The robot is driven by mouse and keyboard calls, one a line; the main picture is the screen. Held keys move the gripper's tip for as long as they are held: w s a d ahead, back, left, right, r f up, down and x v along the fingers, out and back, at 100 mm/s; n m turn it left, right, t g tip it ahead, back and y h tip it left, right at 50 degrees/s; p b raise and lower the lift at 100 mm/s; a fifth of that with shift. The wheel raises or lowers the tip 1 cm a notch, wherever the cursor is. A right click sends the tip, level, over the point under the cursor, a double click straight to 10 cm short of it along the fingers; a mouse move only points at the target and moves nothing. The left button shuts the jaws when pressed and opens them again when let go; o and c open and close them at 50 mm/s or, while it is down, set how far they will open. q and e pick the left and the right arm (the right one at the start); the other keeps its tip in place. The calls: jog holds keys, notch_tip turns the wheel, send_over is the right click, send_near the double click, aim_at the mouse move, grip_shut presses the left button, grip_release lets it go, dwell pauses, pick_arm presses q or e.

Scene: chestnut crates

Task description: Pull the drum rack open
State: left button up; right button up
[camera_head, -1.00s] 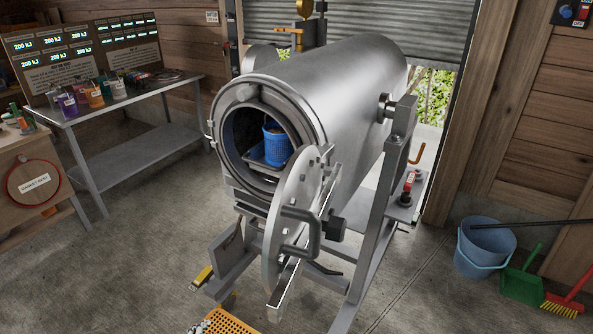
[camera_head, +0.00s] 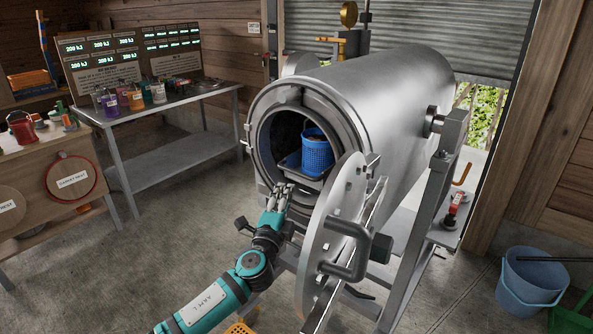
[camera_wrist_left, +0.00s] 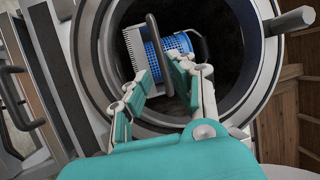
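The steel drum (camera_head: 375,95) lies on its stand with its round door (camera_head: 335,225) swung open to the right. Inside the mouth, the grey drum rack (camera_head: 290,167) carries a blue perforated basket (camera_head: 317,153). In the left wrist view the rack (camera_wrist_left: 133,48) shows beside the blue basket (camera_wrist_left: 178,43), with a dark upright handle bar (camera_wrist_left: 154,38) in front. My left gripper (camera_head: 282,190) is at the lower front of the mouth. In the wrist view its fingers (camera_wrist_left: 161,70) are apart, on either side of the bar; contact cannot be told. My right gripper is not in view.
The open door stands close on the right of my left arm. A bench (camera_head: 180,97) with coloured pots is at the back left, a wooden cabinet (camera_head: 35,160) at far left. A blue bucket (camera_head: 530,280) stands at the right. Floor left of the drum is clear.

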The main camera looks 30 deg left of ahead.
aim_at(295, 173)
pick_arm(q)
jog(key=x, duration=0.9)
jog(key=shift+w+a+p, duration=0.1)
jog(key=shift+w+p, duration=0.2)
jog(key=shift+c, duration=0.2)
grip_shut()
